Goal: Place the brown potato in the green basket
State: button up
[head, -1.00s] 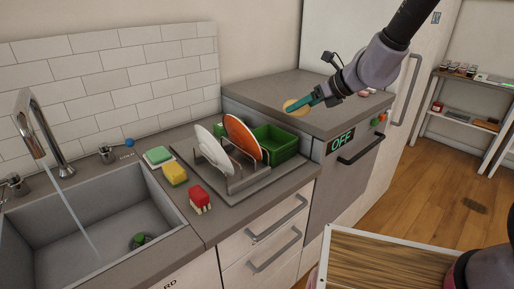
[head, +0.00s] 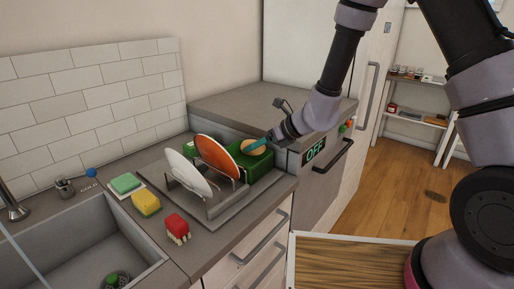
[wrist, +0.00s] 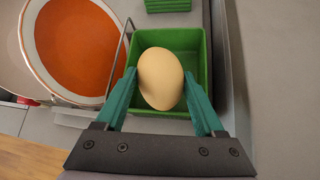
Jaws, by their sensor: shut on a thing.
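The potato (wrist: 161,78) is a pale tan, egg-shaped thing in the wrist view, between the two teal fingers of my gripper (wrist: 162,95). My gripper is shut on it. In the head view the potato (head: 254,147) shows at the tip of my gripper (head: 258,145), over the green basket (head: 262,167). The wrist view looks down into the basket (wrist: 201,62), with its walls around the potato's outline. I cannot tell whether the potato is above the rim or below it, or whether it touches the basket.
An orange plate (head: 216,155) and a white plate (head: 186,172) stand in a rack just left of the basket. A red brush (head: 177,228), a yellow sponge (head: 146,204) and a green sponge (head: 125,183) lie farther left, beside the sink (head: 85,248). The grey counter right of the basket is clear.

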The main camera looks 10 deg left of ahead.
jog(key=shift+f, duration=0.2)
jog(key=shift+f, duration=0.15)
jog(key=shift+f, duration=0.45)
jog(key=o, duration=1.5)
jog(key=shift+r, duration=0.1)
jog(key=shift+r, duration=0.3)
jog(key=v, duration=1.2)
jog(key=shift+s+r, duration=0.1)
jog(key=shift+r, duration=0.15)
